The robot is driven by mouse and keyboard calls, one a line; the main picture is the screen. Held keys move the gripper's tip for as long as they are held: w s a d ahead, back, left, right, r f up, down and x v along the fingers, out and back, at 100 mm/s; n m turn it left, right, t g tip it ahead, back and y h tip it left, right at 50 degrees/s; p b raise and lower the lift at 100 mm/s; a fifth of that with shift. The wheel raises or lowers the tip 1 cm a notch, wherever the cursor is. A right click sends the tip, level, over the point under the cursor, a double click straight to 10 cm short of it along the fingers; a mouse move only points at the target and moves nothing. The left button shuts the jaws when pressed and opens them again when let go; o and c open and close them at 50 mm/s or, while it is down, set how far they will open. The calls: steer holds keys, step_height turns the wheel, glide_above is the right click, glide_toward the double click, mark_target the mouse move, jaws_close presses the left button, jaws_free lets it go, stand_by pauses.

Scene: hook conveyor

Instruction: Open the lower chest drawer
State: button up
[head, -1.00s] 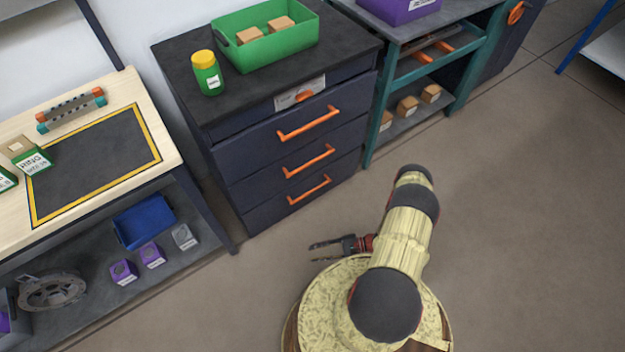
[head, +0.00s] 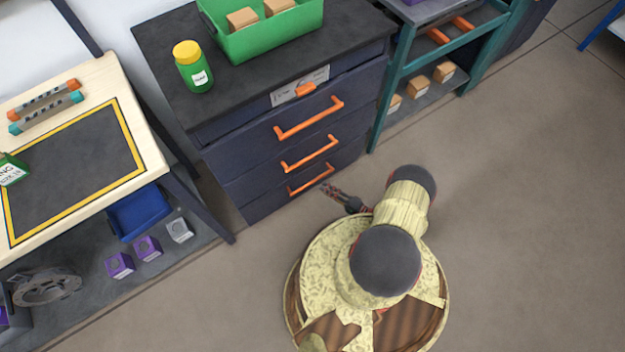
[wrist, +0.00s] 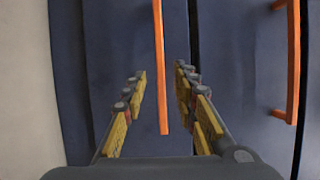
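The dark blue chest (head: 210,150) has several drawers with orange bar handles. The lower drawer (head: 262,205) looks shut and flush with the others, with its orange handle (head: 311,178) at the front. My gripper (head: 326,188) is just in front of that handle in the head view. In the wrist view my gripper (wrist: 161,72) is open and empty. The lower drawer's handle (wrist: 158,40) lies lengthwise in the gap between the fingers, with no visible contact. The lower drawer's dark front (wrist: 110,45) fills the view behind it.
The middle drawer's handle (wrist: 292,60) is to the right in the wrist view. A green bin (head: 265,35) and a yellow-capped jar (head: 193,68) stand on the chest. A workbench (head: 150,160) is at left, a teal shelf (head: 400,70) at right. The floor (head: 530,220) at right is clear.

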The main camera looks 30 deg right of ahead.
mark_target(312, 181)
steer(key=shift+b+x, duration=0.85)
steer(key=shift+x, duration=3)
steer(key=shift+c, duration=0.4)
jaws_close()
